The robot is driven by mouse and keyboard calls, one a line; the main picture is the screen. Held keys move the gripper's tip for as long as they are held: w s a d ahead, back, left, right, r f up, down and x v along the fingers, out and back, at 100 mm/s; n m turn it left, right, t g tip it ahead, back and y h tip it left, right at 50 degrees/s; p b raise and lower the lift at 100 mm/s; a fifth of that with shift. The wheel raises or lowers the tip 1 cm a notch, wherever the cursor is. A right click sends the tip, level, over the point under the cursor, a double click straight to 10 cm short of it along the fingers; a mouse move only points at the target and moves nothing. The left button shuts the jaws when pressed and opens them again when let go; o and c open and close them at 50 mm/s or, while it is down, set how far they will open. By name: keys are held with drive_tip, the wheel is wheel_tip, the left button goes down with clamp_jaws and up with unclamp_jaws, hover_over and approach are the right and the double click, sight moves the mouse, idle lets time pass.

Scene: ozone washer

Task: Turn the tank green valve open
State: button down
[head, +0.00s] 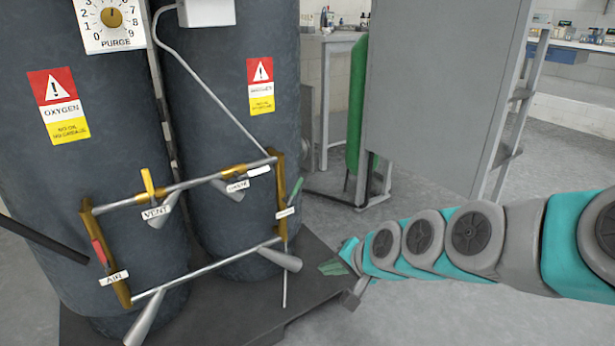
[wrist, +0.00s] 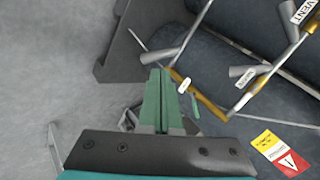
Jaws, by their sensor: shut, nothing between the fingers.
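The tank's green valve handle (head: 296,188) sits at the right end of the pipe frame on the dark tanks, beside a small white label (head: 285,212). The handle slants up and to the right. In the wrist view the green handle (wrist: 195,106) lies just right of my fingers, near the same label. My gripper (head: 330,268) is below and right of the handle in the head view, apart from it. In the wrist view my gripper (wrist: 157,78) has its green fingers together, with nothing between them. Whether a finger touches the handle in that view cannot be told.
The pipe frame also carries a yellow VENT handle (head: 147,183) and a red AIR handle (head: 99,252). Grey pipe cones (head: 281,260) stick out below. A dark base plate (head: 265,312) lies under the tanks. A grey cabinet (head: 440,90) stands behind my arm.

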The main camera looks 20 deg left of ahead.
drive_tip(key=w+a+r+m+t+y+p, duration=0.1)
drive_tip(key=w+a+r+m+t+p, duration=0.2)
drive_tip(key=w, duration=0.4)
drive_tip(key=w+a+r+m+t+y+p, duration=0.1)
drive_tip(key=w+a+m+t, duration=0.1)
drive_tip(key=w+a+m, duration=0.5)
drive_tip(key=w+d+f+m+t+h+p, duration=0.25)
drive_tip(key=w+d+m+t+h, duration=0.2)
drive_tip(key=w, duration=0.45)
drive_tip(key=w+a+p, duration=0.1)
drive_tip(key=w+a, duration=0.5)
drive_tip(key=shift+w+a+f+m+y, duration=0.15)
drive_tip(key=shift+a+f+m+y, duration=0.2)
drive_tip(key=shift+a+y, duration=0.1)
drive_tip(key=shift+r+n+b, duration=0.2)
drive_tip(key=shift+n+b, duration=0.2)
drive_tip(key=shift+b, duration=0.05)
